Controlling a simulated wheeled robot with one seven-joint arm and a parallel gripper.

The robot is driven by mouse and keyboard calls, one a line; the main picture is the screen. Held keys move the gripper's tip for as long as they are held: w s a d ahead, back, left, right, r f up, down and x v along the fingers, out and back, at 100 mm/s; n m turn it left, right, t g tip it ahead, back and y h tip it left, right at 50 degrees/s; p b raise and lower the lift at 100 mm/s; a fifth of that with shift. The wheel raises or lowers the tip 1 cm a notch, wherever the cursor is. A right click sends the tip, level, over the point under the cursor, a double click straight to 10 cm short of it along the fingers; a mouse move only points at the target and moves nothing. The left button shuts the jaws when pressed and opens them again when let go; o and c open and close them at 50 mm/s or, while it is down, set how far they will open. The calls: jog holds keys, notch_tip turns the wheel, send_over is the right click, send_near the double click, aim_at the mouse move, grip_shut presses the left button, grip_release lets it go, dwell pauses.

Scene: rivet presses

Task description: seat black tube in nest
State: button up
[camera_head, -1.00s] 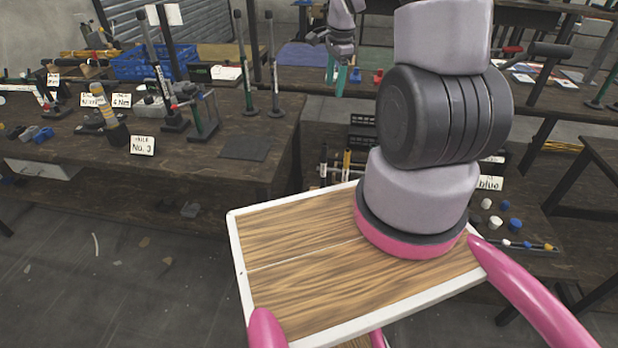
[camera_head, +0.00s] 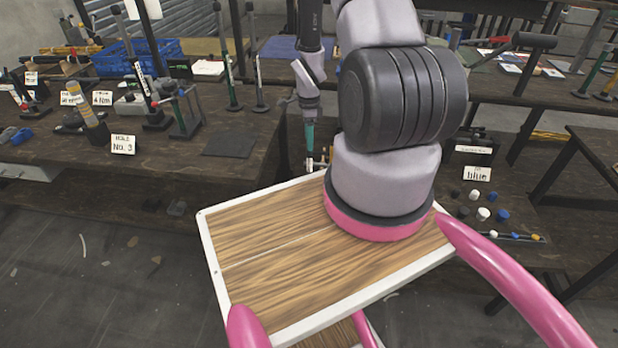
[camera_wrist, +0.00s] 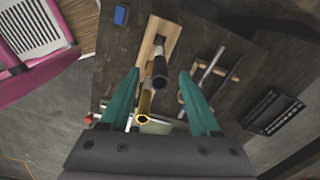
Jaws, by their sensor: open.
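A black tube (camera_wrist: 160,68) stands near a light wooden board (camera_wrist: 158,35) in the wrist view, its dark open end toward the camera. A yellow tube (camera_wrist: 145,99) is just below it in the picture. My gripper (camera_wrist: 158,76) has its two teal fingers apart, one on each side of the black tube in the picture. Touch cannot be made out, and the tube's depth between the fingers is unclear. In the head view my gripper (camera_head: 310,140) points down over the lower bench behind my tray; the tube is not clear there. I cannot identify the nest.
A black rack (camera_wrist: 272,112) and metal rods (camera_wrist: 205,75) lie right of the tubes; a blue block (camera_wrist: 121,14) is at the upper left. Hand presses (camera_head: 183,110) and a "No. 3" sign (camera_head: 122,145) stand on the left bench. Caps (camera_head: 483,213) lie at the right.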

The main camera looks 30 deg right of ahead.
notch_tip(320, 180, down, 5)
jog(key=shift+d+r, duration=0.1)
grip_shut()
dwell(1.5)
